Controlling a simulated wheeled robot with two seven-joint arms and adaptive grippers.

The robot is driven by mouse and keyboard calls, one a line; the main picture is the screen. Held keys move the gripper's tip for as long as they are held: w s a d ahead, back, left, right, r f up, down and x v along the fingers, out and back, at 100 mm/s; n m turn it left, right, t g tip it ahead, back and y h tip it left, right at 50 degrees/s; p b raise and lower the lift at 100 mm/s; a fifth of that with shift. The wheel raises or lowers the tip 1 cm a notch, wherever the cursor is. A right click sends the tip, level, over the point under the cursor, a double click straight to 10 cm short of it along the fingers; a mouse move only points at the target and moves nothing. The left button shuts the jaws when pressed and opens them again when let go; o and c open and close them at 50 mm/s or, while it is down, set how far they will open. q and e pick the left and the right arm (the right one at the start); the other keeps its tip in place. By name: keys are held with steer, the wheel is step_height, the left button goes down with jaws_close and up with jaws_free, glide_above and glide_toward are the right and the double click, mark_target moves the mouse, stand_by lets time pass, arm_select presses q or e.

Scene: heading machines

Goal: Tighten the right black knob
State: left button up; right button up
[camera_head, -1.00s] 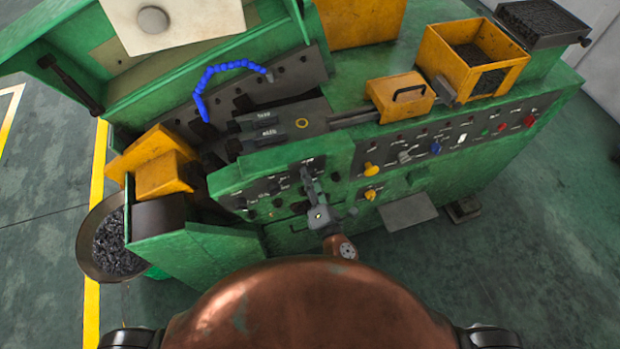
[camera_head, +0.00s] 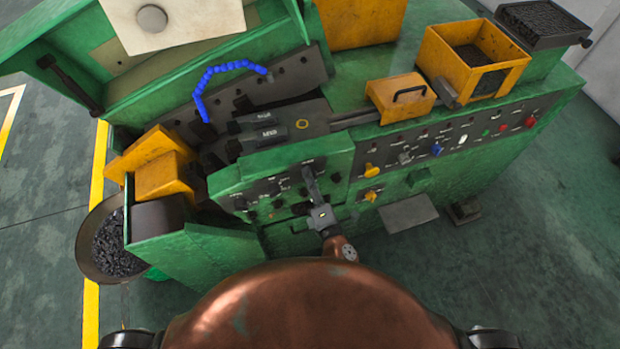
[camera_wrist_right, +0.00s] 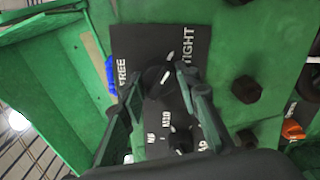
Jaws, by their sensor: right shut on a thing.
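The black knob (camera_wrist_right: 153,75) sits on a dark plate marked FREE and TIGHT (camera_wrist_right: 160,42) in the right wrist view. My right gripper (camera_wrist_right: 158,84) has its two fingers on either side of this knob and is shut on it. A white mark shows beside the knob, towards TIGHT. In the head view my right gripper (camera_head: 309,174) reaches up to the dark control panel (camera_head: 262,192) on the green machine, and its fingers hide the knob there. My left gripper is not in view.
Other black knobs (camera_wrist_right: 246,89) stand close to the right of the gripper in the wrist view. Yellow knobs (camera_head: 371,170) and a long switch panel (camera_head: 470,135) lie to the right in the head view. A metal bowl of dark parts (camera_head: 118,250) is at the left.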

steer(key=o, duration=1.2)
steer(key=shift+c, duration=0.2)
steer(key=v, duration=0.7)
steer(key=shift+s, duration=0.2)
